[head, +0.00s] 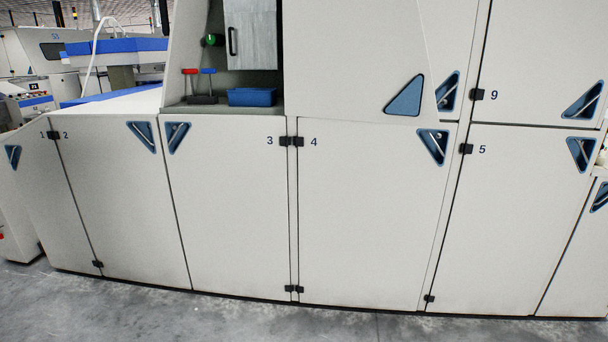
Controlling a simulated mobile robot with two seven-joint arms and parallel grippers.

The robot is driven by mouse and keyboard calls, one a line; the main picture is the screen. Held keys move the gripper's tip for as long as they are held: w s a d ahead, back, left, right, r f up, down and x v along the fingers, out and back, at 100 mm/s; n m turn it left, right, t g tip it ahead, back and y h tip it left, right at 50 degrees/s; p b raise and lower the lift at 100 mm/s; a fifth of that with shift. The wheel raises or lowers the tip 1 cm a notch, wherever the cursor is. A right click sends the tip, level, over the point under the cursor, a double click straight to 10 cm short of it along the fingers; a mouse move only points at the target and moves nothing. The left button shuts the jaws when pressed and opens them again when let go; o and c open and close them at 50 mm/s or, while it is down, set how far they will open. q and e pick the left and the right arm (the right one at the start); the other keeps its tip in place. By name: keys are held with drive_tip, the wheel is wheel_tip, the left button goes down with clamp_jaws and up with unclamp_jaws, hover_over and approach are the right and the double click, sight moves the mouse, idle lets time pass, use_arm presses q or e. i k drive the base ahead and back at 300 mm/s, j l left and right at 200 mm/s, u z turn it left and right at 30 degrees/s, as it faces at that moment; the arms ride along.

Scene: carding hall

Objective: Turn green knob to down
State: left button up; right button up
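A small green knob (211,40) sits at the back left of an open niche in the machine, in the upper part of the head view. A dark part shows at its left side. The knob is too small to tell which way it points. Neither of my grippers is in view.
In the niche, a red-topped handle (190,72), a blue-topped handle (208,71) and a blue tray (252,97) stand on the shelf. A grey door (251,35) with a black handle is right of the knob. Numbered white panels fill the front; grey floor (200,318) is clear.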

sight(210, 39)
drive_tip(key=i+j, duration=0.2)
drive_tip(key=i, duration=0.3)
drive_tip(key=i+j, duration=0.25)
drive_tip(key=i, duration=0.25)
drive_tip(key=i+j, duration=0.2)
drive_tip(key=i, duration=0.3)
drive_tip(key=j+u, duration=0.05)
